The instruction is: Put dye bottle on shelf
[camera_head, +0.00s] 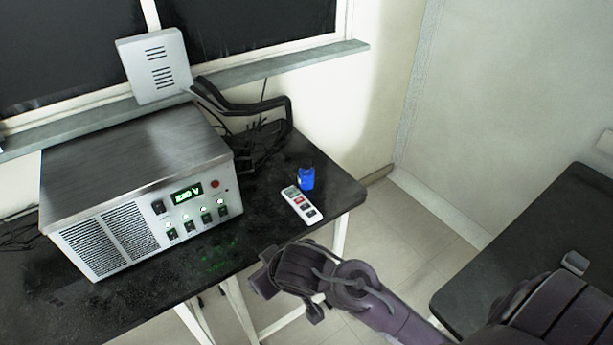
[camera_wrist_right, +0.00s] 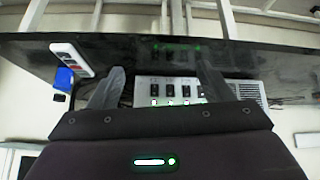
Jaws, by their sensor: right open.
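A small blue bottle (camera_head: 306,179), which looks like the dye bottle, stands near the right end of the black table (camera_head: 262,232). It also shows at the left of the right wrist view (camera_wrist_right: 64,79). My right gripper (camera_head: 268,270) is at the table's front edge, in front of the bottle and a little left of it. Its two fingers are spread with nothing between them in the right wrist view (camera_wrist_right: 158,88). A grey ledge (camera_head: 285,62) runs under the window; I cannot tell if it is the shelf. My left gripper is out of view.
A white remote (camera_head: 301,204) lies just in front of the bottle. A metal power unit (camera_head: 140,190) fills the table's left, with black cables (camera_head: 258,140) behind. Another black table (camera_head: 530,230) stands at right, with floor (camera_head: 425,235) between.

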